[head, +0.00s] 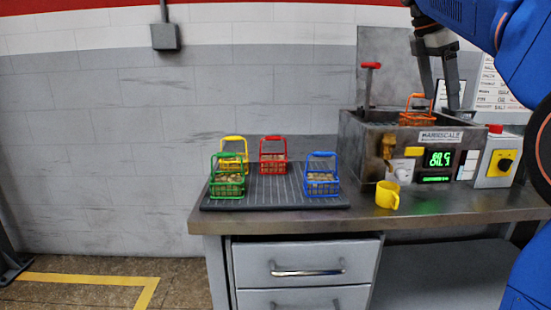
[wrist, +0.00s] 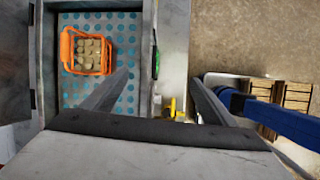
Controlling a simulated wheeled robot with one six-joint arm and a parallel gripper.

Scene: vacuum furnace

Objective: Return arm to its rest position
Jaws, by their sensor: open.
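My gripper (head: 439,100) is at the upper right, fingers pointing down, open and empty. It hangs above the open grey box-shaped furnace (head: 360,140) on the bench. An orange wire basket (head: 417,119) sits in the furnace's open top, below and left of my fingertips in the head view. In the wrist view my gripper's two fingers (wrist: 155,95) are spread wide. There the orange basket (wrist: 88,52), holding several round pale pieces, rests on a blue dotted floor inside the box, left of the fingers and apart from them. My blue arm enters from the upper right.
Green (head: 227,184), yellow (head: 234,146), red (head: 273,163) and blue (head: 321,183) baskets stand on a dark ribbed mat (head: 260,203). A yellow cup (head: 387,195) stands before the furnace. A red-knobbed lever (head: 370,66) and raised lid (head: 388,60) rise beside my gripper.

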